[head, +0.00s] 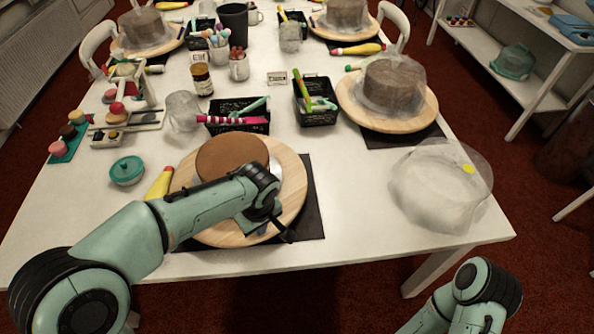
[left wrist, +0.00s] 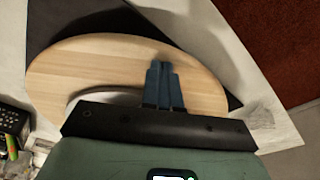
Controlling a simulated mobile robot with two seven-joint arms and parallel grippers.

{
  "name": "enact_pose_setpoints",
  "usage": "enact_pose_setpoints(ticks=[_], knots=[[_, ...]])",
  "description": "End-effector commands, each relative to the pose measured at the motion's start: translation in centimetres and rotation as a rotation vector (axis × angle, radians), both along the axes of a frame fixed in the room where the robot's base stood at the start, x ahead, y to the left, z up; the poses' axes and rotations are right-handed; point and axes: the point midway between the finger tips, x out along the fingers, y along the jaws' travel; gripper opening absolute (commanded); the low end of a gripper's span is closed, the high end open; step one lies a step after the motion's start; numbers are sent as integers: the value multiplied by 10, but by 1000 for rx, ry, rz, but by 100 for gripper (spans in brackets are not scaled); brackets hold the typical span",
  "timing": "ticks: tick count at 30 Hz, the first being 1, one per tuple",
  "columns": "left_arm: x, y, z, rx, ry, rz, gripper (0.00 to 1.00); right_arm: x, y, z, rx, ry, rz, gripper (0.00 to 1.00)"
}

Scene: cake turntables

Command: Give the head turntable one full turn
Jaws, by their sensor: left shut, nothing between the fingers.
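The nearest turntable (head: 297,190) is a round light-wood disc at the table's front edge, with a smooth brown cake (head: 231,158) on it. A dark mat (head: 315,212) lies under it. My left arm crosses in front and hides part of the disc and cake. My left gripper (head: 261,229) is over the disc's near right part, fingers pointing down. In the left wrist view the blue fingers (left wrist: 161,70) are shut together with nothing between them, over the bare wood (left wrist: 95,62) near the rim. I cannot tell whether they touch it. My right gripper is out of view.
A clear crumpled cover (head: 440,190) lies right of the turntable. A second turntable (head: 425,110) with a wrapped cake stands behind it. Black baskets (head: 318,112) stand behind the near cake.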

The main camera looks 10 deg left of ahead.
Motion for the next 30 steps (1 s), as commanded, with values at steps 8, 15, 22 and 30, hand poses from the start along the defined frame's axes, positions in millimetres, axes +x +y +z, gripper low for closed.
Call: enact_pose_setpoints(ticks=[8,15,22,30], knots=[[0,-5,-4,3,15,-4,0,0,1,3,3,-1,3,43],[24,-30,-3,4,15,-4,0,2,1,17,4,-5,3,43],[40,-46,-4,4,14,-3,0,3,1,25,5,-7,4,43],[40,-47,-5,4,14,-2,0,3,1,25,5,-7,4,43]])
